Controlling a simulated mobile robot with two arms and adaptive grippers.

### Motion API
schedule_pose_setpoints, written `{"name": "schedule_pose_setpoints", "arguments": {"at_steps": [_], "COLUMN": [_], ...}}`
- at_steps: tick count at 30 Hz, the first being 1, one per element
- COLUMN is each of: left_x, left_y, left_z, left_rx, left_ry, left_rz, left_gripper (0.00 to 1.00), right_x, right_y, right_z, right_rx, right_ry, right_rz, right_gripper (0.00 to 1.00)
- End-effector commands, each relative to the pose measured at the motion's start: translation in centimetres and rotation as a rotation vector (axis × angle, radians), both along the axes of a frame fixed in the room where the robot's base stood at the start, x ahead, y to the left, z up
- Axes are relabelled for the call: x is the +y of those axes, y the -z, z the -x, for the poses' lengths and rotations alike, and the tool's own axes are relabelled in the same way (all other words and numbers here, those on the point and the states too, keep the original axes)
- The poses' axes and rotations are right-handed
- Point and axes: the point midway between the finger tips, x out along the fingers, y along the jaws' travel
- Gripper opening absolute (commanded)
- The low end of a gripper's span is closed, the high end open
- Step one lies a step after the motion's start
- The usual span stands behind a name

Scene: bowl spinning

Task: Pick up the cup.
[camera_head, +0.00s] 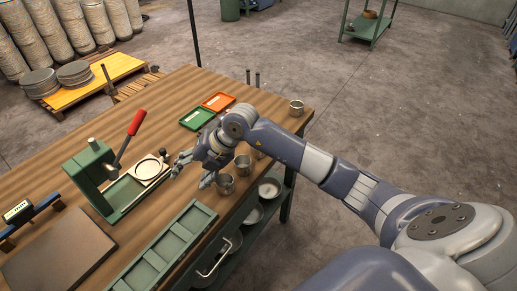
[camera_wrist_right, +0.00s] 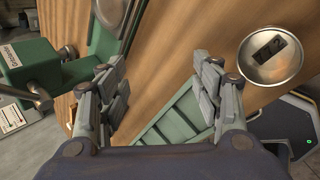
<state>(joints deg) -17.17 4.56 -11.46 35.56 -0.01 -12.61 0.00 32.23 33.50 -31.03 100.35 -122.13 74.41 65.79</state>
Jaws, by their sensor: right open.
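Small grey metal cups stand along the right part of the wooden table in the head view. One cup (camera_head: 225,184) is just right of my right gripper (camera_head: 189,178), and another cup (camera_head: 243,165) stands behind it. A further cup (camera_head: 296,107) is near the far right corner. My right gripper is open and empty above the table. In the right wrist view, the open fingers (camera_wrist_right: 158,88) have only table and a green tray between them. A round metal vessel (camera_wrist_right: 270,55) with a dark tag inside lies right of the fingers. My left gripper is out of view.
A green press (camera_head: 92,172) with a red-handled lever stands left of the gripper. A green divided tray (camera_head: 165,250) lies at the table's near edge. Green (camera_head: 197,119) and orange (camera_head: 218,101) trays lie farther back. Metal bowls (camera_head: 269,188) sit on a lower shelf.

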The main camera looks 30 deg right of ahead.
Motion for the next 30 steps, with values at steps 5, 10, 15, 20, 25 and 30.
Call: {"name": "schedule_pose_setpoints", "arguments": {"at_steps": [5, 10, 15, 20, 25, 30], "left_x": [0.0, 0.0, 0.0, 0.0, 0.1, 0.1], "left_y": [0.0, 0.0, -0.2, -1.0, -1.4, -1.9], "left_z": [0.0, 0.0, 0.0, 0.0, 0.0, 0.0], "left_rx": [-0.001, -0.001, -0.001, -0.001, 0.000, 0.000], "left_ry": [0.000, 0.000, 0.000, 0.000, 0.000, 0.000], "left_rz": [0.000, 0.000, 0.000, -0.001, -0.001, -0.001], "left_gripper": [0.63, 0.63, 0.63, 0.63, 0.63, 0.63], "right_x": [-11.4, -19.0, -21.8, -22.6, -23.2, -23.3], "right_y": [-0.1, -2.2, -2.8, -0.6, 1.4, 2.4], "right_z": [-1.6, -1.3, -0.9, -1.3, -2.0, -2.3], "right_rx": [0.102, 0.167, 0.193, 0.197, 0.195, 0.194], "right_ry": [0.221, 0.425, 0.510, 0.512, 0.511, 0.509], "right_rz": [0.378, 0.600, 0.676, 0.680, 0.677, 0.676], "right_gripper": [0.60, 0.60, 0.60, 0.60, 0.60, 0.60]}}
